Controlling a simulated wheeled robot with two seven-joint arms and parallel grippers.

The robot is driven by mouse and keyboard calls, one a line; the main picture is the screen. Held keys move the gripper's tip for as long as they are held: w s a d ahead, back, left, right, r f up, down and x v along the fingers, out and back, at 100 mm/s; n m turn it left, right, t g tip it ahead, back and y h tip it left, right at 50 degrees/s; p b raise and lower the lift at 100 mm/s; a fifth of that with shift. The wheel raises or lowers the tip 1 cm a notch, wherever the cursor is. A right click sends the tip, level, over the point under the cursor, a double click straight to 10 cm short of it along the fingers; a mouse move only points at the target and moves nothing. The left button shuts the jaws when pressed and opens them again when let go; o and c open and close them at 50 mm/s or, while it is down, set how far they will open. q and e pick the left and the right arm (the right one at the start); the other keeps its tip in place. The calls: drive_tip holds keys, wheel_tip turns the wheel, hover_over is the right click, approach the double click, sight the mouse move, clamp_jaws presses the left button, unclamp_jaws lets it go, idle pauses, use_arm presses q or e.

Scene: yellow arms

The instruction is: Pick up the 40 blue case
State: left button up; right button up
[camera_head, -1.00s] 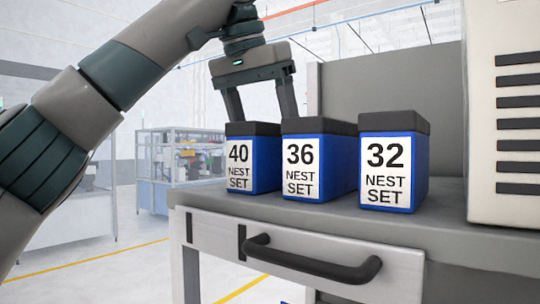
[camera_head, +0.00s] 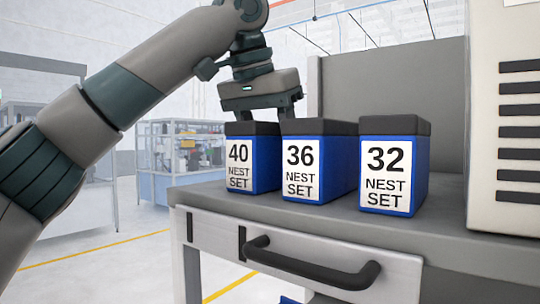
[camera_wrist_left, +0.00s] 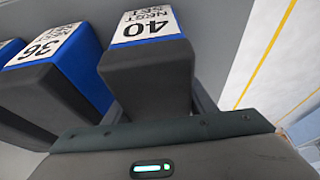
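The 40 case (camera_head: 252,165) is a blue box with a black lid and a white label. It stands upright on the grey worktop (camera_head: 345,212), leftmost of three cases in the head view. My left gripper (camera_head: 262,114) is low at its lid, coming from above and behind, and its fingertips are hidden by the cases. In the left wrist view the 40 case (camera_wrist_left: 150,70) lies between the two fingers (camera_wrist_left: 160,108), one on each side. The fingers look open around it; contact is not clear. My right gripper is not in view.
The 36 case (camera_head: 320,165) stands close beside the 40 case on the right, with a narrow gap. The 32 case (camera_head: 395,165) is farther right. A cream vented cabinet (camera_head: 505,130) stands at the right. A drawer handle (camera_head: 310,265) juts out below the worktop.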

use_arm(q)
drive_tip(key=c, duration=0.9)
drive_tip(key=shift+r, duration=0.15)
drive_tip(key=shift+r, duration=4.9)
